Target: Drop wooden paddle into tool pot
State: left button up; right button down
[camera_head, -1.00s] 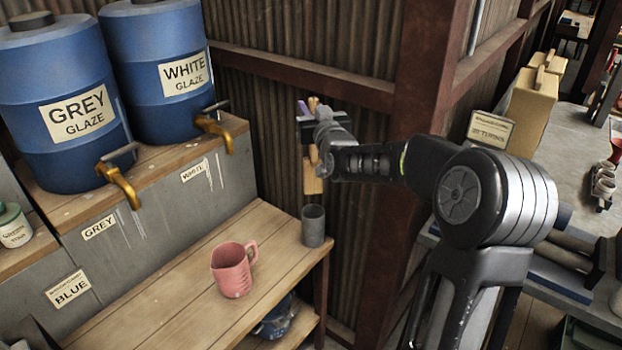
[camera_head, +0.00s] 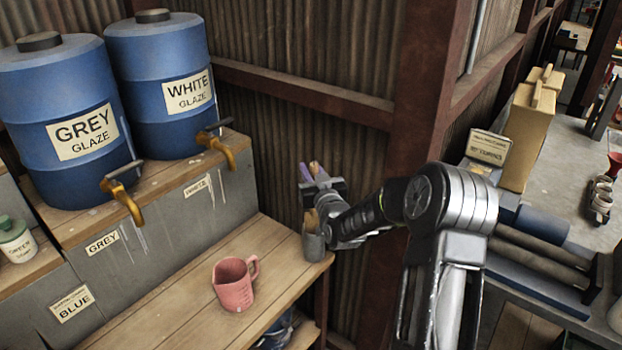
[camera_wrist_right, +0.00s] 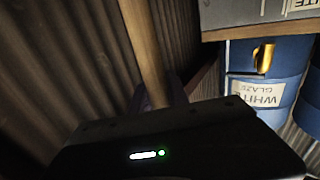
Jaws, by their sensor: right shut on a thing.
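The wooden paddle (camera_head: 311,219) is held upright in my right gripper (camera_head: 314,178). Its lower end is at the mouth of the grey tool pot (camera_head: 313,245), and looks to be inside the rim. The pot stands at the right end of the wooden bench. In the right wrist view the paddle's wooden handle (camera_wrist_right: 145,55) runs up from the gripper, which hides part of it. The fingertips show purple in the head view, above the pot. My left gripper is not in view.
A pink mug (camera_head: 233,284) stands on the bench (camera_head: 185,290), left of the pot. Blue grey-glaze (camera_head: 62,160) and white-glaze (camera_head: 165,120) barrels with brass taps stand on the shelf behind. A corrugated wall and rusty post (camera_head: 415,110) are close behind the arm.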

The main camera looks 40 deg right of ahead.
notch_tip(320, 180, down, 3)
jog(key=shift+r, duration=0.1)
jog(key=shift+f+b, duration=0.7)
jog(key=shift+b, duration=0.2)
jog(key=c, duration=1.3)
grip_release()
jog(key=shift+o, duration=0.2)
jog(key=shift+r, duration=0.1)
